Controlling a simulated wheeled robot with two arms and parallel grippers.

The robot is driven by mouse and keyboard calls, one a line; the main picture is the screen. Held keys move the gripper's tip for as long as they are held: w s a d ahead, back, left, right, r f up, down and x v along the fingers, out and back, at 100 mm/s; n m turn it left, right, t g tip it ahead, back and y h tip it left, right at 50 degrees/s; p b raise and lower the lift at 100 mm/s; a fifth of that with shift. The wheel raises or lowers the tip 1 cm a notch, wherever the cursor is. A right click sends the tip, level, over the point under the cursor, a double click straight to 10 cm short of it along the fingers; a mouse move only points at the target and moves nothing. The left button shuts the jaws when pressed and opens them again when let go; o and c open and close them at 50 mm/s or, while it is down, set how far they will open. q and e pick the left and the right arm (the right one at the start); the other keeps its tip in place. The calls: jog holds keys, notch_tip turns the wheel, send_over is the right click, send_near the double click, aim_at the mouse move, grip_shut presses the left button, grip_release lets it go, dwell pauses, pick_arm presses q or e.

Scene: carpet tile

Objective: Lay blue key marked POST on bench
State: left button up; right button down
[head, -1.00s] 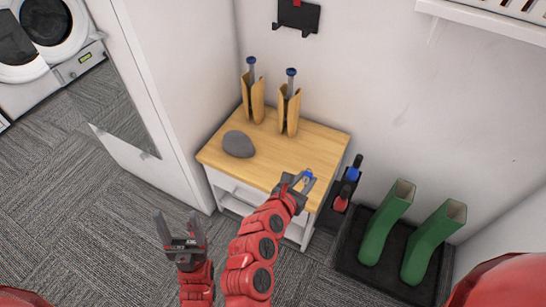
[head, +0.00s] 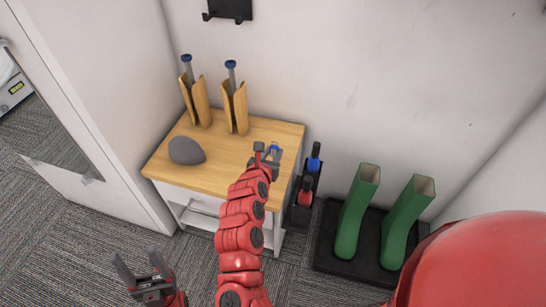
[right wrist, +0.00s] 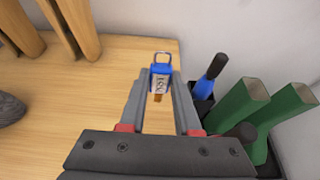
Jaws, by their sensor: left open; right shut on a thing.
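The blue key (right wrist: 161,70) has a blue head with a pale label, a wire ring and a brass-coloured end. The label's lettering is turned and hard to read. My right gripper (right wrist: 160,88) is shut on the key. In the head view, the right gripper (head: 267,153) holds the key (head: 274,148) over the right part of the bench (head: 225,160), which has a light wooden top. I cannot tell whether the key touches the top. My left gripper (head: 142,272) is open and empty, low at the left, in front of the bench.
A grey stone (head: 187,151) lies on the bench's left. Two wooden holders (head: 197,103) with blue-capped rods stand at the back. Right of the bench, a dark caddy (head: 303,212) holds blue and red-handled items. Green boots (head: 357,212) stand on a black tray (head: 326,262).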

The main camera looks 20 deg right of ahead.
aim_at(273, 157)
jog(key=shift+w+d+f, duration=0.1)
jog(key=shift+w+d, duration=0.2)
jog(key=shift+w, duration=0.2)
jog(key=shift+w+d+f, duration=0.1)
jog(key=shift+w+d, duration=0.15)
jog(key=shift+w, duration=0.25)
jog(key=shift+w+f, duration=0.1)
jog(key=shift+f, duration=0.05)
notch_tip(273, 157, down, 3)
jog(key=shift+f+b, duration=0.1)
jog(key=shift+b, duration=0.8)
jog(key=shift+f, duration=0.1)
jog(key=c, duration=0.6)
grip_release()
